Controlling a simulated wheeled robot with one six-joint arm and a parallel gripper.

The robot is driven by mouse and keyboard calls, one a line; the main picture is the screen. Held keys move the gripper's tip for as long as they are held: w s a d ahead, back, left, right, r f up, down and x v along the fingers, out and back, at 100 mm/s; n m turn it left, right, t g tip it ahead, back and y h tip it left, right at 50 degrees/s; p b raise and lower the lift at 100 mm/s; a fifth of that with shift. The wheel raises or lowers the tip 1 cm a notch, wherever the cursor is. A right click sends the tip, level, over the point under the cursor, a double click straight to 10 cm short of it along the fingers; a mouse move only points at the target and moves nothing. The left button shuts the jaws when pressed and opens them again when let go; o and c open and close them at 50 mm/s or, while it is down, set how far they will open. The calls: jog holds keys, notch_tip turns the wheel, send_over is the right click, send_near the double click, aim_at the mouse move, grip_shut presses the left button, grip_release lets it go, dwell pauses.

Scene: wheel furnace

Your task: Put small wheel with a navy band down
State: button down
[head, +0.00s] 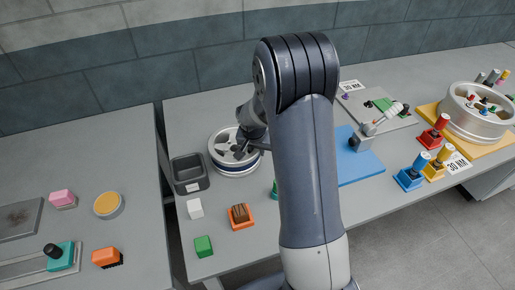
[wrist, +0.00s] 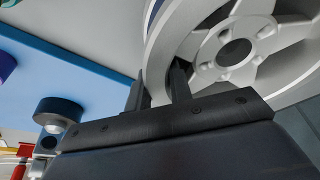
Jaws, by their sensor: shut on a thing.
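The small wheel with a navy band (head: 222,166) is silver with several spokes and lies flat, face up, at the back of the middle table, right of a dark tray. In the head view I cannot tell whether its underside touches the tabletop. My gripper (head: 249,146) is at the wheel's right side, partly hidden by my arm. In the wrist view my gripper (wrist: 158,88) has its two fingers at the wheel's rim (wrist: 172,45), shut on it. A bit of the navy band shows there at the top.
The dark grey tray (head: 190,187) stands close left of the wheel. A white block (head: 195,208), an orange brush block (head: 241,223) and a green block (head: 204,247) lie in front. A blue mat (head: 358,168) with a clamp device lies right of my arm.

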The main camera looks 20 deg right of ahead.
jog(key=c, duration=1.3)
grip_release()
jog(key=b+v, duration=0.1)
jog(key=v, duration=1.1)
jog(key=p+x, duration=0.1)
jog(key=x, duration=1.1)
jog(key=shift+r, duration=0.55)
